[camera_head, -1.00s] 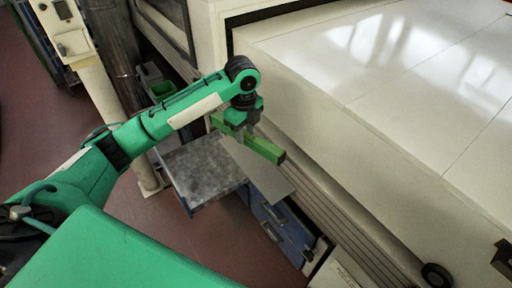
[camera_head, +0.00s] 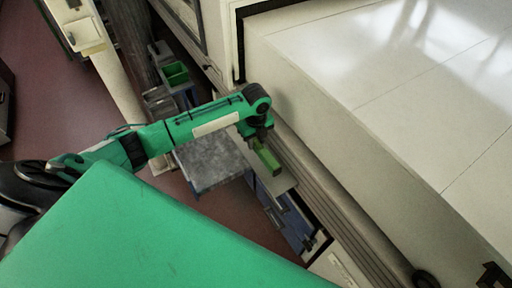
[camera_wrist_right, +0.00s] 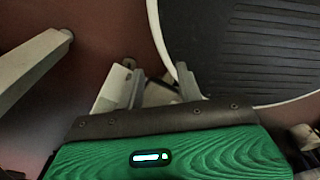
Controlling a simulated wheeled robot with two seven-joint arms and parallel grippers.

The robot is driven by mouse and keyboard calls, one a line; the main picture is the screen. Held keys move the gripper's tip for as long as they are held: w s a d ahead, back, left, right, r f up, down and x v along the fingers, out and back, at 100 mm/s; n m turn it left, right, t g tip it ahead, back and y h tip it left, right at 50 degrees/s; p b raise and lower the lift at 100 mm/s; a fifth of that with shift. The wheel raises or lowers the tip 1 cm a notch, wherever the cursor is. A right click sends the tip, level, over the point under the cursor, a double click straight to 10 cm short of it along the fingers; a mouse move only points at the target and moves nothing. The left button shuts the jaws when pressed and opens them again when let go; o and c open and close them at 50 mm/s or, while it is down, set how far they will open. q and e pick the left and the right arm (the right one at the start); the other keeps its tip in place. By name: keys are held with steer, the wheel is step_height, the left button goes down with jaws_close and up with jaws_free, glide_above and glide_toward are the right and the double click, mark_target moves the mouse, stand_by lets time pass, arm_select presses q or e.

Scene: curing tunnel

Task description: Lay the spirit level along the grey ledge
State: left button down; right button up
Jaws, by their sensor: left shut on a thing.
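The green spirit level (camera_head: 266,161) is held in my left gripper (camera_head: 257,142) at the end of the green arm. The level slants down to the right in the head view. It overlaps the narrow light grey ledge (camera_head: 285,184) beside the cream machine. I cannot tell whether it touches the ledge or is just above it. The far end of the level is hidden by the gripper. No task object shows in that view.
The large cream machine (camera_head: 400,120) borders the ledge on the right. A grey-topped blue cabinet (camera_head: 212,160) stands left of the ledge, with blue drawers (camera_head: 290,225) below. A green bin (camera_head: 175,74) stands further back. Red floor (camera_head: 65,120) is open at left.

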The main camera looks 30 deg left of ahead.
mark_target(256, 140)
arm_select(q)
step_height(256, 140, down, 5)
steer(key=shift+r+p, duration=0.1)
steer(key=shift+p, duration=0.3)
steer(key=shift+f, duration=0.3)
steer(key=shift+f, duration=0.15)
steer(key=c, duration=1.1)
jaws_free()
steer(key=shift+o, duration=0.2)
step_height(256, 140, up, 12)
steer(key=shift+r+b, duration=0.2)
steer(key=shift+b, duration=0.75)
